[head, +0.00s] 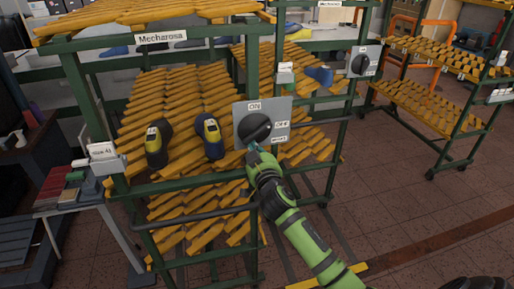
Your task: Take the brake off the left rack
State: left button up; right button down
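The left rack (72,110) is a dark green frame with slatted yellow shelves and a "Mecharosa" sign. A grey brake panel (279,109) is fixed to its right front post. The panel has a round black knob (255,127), an "ON" label above it and other labels at its right. My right gripper (254,148), on a green arm from the lower right, is at the knob's lower edge. I cannot tell whether it touches the knob or how its fingers stand. My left gripper is not in view.
Two dark and yellow shoe lasts (209,135) are on the rack's shelf. A similar grey panel (363,63) with a black knob is on a rack behind. Another slatted rack (432,107) stands at right. A side table (65,208) is at left. Tiled floor (400,215) at right is clear.

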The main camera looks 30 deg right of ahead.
jog(key=shift+a+r, duration=0.1)
jog(key=shift+a, duration=0.1)
jog(key=shift+w+a+r+p, duration=0.2)
jog(key=shift+a+r+p, duration=0.1)
jog(key=shift+a+r, duration=0.2)
jog(key=f+v, duration=0.1)
jog(key=v, duration=0.8)
jog(key=shift+f+p, duration=0.2)
jog(key=shift+p, duration=0.15)
dwell(0.5)
jog(key=shift+d, duration=0.15)
